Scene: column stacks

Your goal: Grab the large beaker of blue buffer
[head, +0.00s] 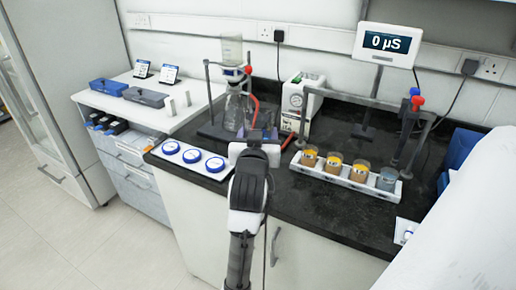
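No beaker of clearly blue liquid stands out. A small beaker with grey-blue contents (387,179) stands at the right end of a white tray (344,181) on the black bench; I cannot tell whether it is the large beaker. Beside it in the tray are three small beakers with orange contents (333,163). My gripper (258,134) is over the front of the bench, left of the tray and apart from the grey-blue beaker.
A stand with clear glassware (238,105) is behind my gripper. A white pump-like box with a dial (298,98) and a metal frame (365,101) stand farther right. Three blue-rimmed discs (192,156) lie at front left. A display reads 0 µS (387,45). Bare bench lies behind the tray.

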